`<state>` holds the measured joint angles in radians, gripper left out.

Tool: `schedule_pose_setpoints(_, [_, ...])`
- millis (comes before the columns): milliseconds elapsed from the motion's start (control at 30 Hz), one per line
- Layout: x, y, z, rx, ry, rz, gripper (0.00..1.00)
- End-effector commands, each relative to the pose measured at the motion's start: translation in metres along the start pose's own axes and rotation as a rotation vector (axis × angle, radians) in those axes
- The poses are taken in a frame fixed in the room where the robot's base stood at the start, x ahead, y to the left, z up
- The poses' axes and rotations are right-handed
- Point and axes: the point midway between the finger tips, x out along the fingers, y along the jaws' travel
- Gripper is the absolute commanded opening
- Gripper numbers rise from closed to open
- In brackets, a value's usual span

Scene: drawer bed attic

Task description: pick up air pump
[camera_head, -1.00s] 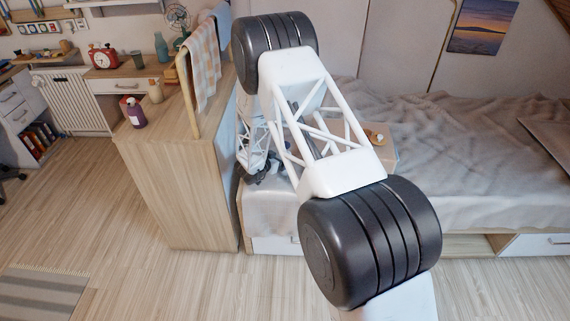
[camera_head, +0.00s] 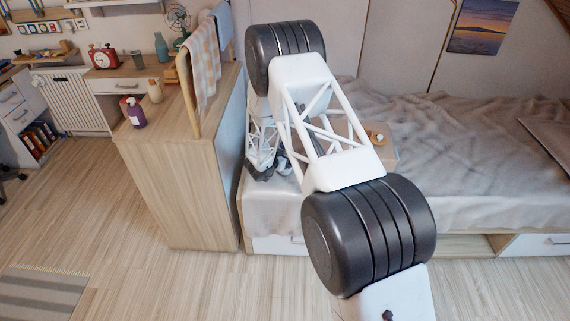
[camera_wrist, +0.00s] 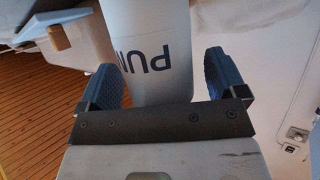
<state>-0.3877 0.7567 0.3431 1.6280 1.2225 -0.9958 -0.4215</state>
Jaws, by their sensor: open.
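The air pump (camera_wrist: 155,40) shows in the wrist view as a white-grey cylinder with dark lettering that begins "PU". It fills the top centre of that view, and its upper part is cut off. My gripper (camera_wrist: 162,82) is open, with one blue ridged finger on each side of the cylinder. A gap shows at the left finger; whether the right finger touches cannot be told. In the head view my gripper (camera_head: 262,174) is low beside the bed's left end, partly behind my arm, and the pump cannot be made out clearly there.
The bed (camera_head: 480,175) with a grey cover lies right of my gripper. A tall wooden cabinet (camera_head: 185,190) stands close on the left, with a purple bottle (camera_head: 134,113) and a checked towel (camera_head: 205,65). A small box (camera_head: 383,150) sits on the bed. The floor in front is clear.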

Motion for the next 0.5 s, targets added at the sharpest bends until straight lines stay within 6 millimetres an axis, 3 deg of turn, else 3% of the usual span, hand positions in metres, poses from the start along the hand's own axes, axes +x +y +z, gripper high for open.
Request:
schedule_pose_setpoints(133, [0.0000,0.0000,-0.0001,0.000,0.000,0.000,0.87])
schedule_pose_setpoints(500, [-0.0001,-0.0001,-0.0004,0.000,0.000,0.000,0.33])
